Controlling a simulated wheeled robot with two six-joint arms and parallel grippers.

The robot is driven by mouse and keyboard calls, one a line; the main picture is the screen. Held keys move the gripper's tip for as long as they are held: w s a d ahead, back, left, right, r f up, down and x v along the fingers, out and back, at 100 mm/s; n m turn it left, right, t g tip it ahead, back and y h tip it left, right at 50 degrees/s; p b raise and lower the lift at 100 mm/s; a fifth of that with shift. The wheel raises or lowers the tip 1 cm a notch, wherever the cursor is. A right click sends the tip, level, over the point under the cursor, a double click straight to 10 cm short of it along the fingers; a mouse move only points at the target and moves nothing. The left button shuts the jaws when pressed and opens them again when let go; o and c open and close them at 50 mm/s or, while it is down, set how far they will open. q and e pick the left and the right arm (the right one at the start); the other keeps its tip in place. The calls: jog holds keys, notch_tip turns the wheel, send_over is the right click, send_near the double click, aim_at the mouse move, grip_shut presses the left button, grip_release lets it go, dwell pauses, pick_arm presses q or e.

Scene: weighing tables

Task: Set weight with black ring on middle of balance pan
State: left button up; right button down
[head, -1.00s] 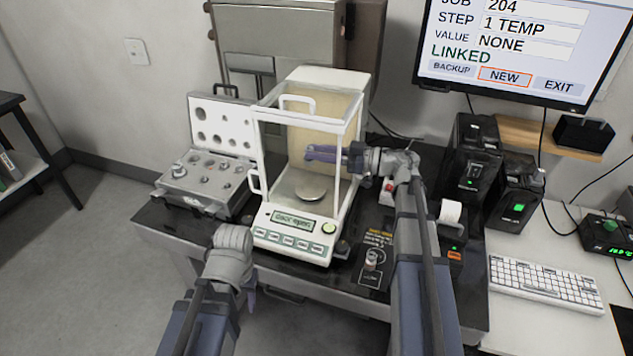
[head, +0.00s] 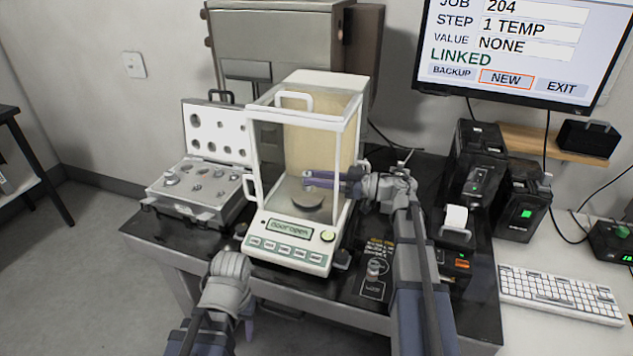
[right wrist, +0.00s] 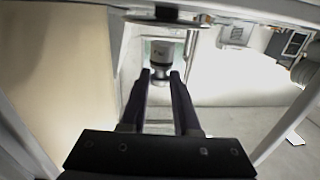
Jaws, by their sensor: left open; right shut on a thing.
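The balance (head: 290,258) stands on the dark table with its glass chamber's side open. My right gripper (head: 312,180) reaches in from the right over the round pan (head: 308,204), which looks dark. In the right wrist view, this gripper (right wrist: 161,74) is shut on a silver cylindrical weight (right wrist: 161,54). A dark disc, seemingly the pan (right wrist: 165,14), shows apart from the weight. In the head view the weight is small and mostly hidden by the fingers. My left gripper (head: 248,328) is open and empty, low before the table's front edge.
An open weight case (head: 190,200) with several weights stands left of the balance. A small cylinder (head: 374,267) stands on a dark printed card at front right. Black devices (head: 474,170), a monitor (head: 510,50) and a keyboard (head: 560,295) lie to the right.

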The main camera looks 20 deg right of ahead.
jog(key=shift+f+b, duration=0.55)
jog(key=shift+b, duration=0.05)
jog(key=shift+f, duration=0.1)
jog(key=c, duration=0.6)
grip_release()
jog(key=shift+c, duration=0.2)
jog(key=shift+r+p, duration=0.6)
jog(key=shift+r, duration=0.1)
jog(key=v, duration=0.7)
jog(key=shift+s+d, duration=0.1)
jog(key=shift+d, duration=0.15)
